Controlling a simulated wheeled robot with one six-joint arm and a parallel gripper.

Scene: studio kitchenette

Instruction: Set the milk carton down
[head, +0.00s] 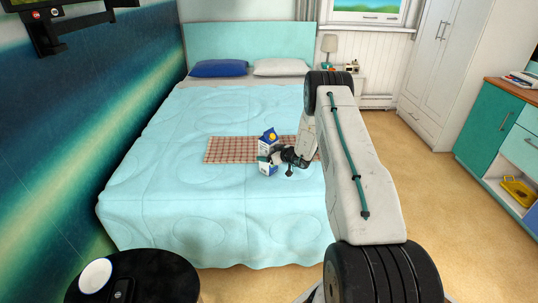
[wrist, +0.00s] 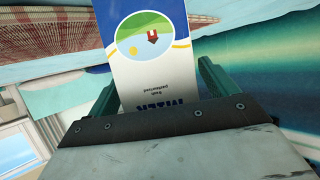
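The milk carton (head: 268,142) is white and blue with a yellow spot, and looks roughly upright in the head view. My gripper (head: 270,157) is across its middle, hiding part of it. In the wrist view the carton (wrist: 152,50) sits between the two green fingers of my gripper (wrist: 160,85), which are closed around its sides. The carton appears over the front part of a checked cloth (head: 225,150) on the bed. Whether its base touches the cloth or bed is not clear.
The light blue bed (head: 180,205) is wide and mostly clear around the cloth. Blue (head: 218,68) and white (head: 282,67) pillows lie at its head. A round black table (head: 150,275) with a white-topped item (head: 95,276) stands at the front left.

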